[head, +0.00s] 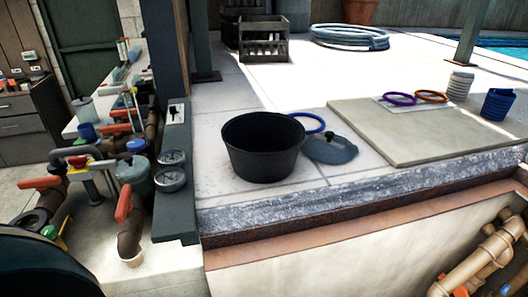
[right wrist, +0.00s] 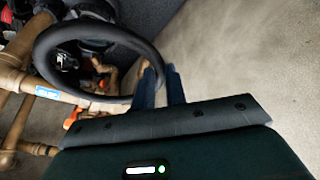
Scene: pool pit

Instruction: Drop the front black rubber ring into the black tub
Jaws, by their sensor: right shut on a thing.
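The black tub (head: 262,160) stands upright and open on the pale paving near the pit edge in the head view. A black rubber ring (right wrist: 42,58) shows large in the right wrist view. My right gripper (right wrist: 160,82) is shut on the ring's near right side, with blue fingers at its rim. The ring hangs out from the fingers to the left, over pipes seen through its opening. Neither the ring nor my right gripper can be made out in the head view. My left gripper is in neither view.
A blue ring (head: 308,122) and a blue-grey lidded thing (head: 330,148) lie right beside the tub. Purple (head: 400,99) and orange (head: 431,97) rings lie on a slab. Pressure gauges (head: 172,169), valves and pipes (head: 130,235) crowd the left. The pit edge (head: 350,200) runs in front.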

